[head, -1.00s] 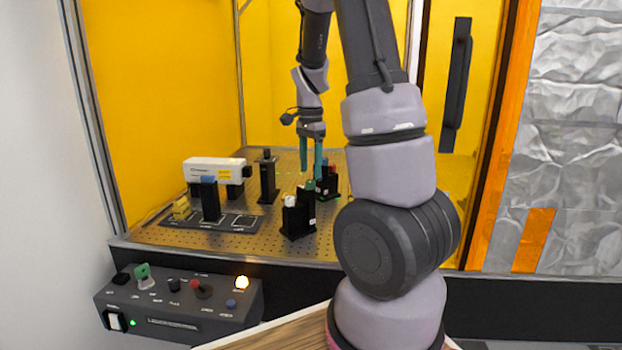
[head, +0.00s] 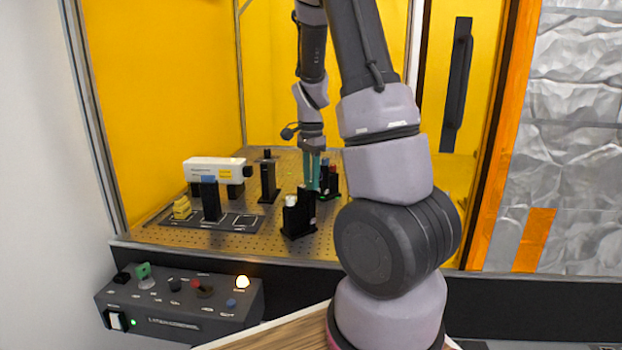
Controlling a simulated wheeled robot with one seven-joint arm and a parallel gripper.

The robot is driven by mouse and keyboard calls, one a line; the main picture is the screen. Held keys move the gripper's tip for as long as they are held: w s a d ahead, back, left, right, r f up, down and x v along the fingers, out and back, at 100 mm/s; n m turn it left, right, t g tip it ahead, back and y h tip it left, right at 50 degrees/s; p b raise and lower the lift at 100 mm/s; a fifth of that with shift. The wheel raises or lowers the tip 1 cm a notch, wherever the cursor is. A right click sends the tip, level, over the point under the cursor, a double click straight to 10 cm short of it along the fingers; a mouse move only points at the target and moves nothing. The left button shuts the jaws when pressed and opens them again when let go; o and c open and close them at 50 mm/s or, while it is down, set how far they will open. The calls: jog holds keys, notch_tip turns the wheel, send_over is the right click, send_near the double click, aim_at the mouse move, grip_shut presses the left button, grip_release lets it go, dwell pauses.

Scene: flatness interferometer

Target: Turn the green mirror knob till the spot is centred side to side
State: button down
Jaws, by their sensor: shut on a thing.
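My gripper (head: 313,187) has teal fingers and points down over the breadboard. It is shut at the black mirror mount (head: 332,182), on what appears to be the green mirror knob. The fingers hide the knob, so its turn angle cannot be seen. No light spot can be made out in this view.
A black block with a white knob (head: 292,201) stands close in front of my gripper. A black post (head: 267,178), a white laser housing (head: 214,171) and a yellow piece (head: 182,207) are to the left. A control box (head: 180,300) sits in front, below the breadboard (head: 245,240).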

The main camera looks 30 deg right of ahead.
jog(key=m, duration=0.3)
jog(key=shift+m, duration=0.4)
jog(key=c, duration=0.6)
grip_release()
notch_tip(320, 180, up, 11)
jog(key=shift+f, duration=0.1)
jog(key=shift+r, duration=5.5)
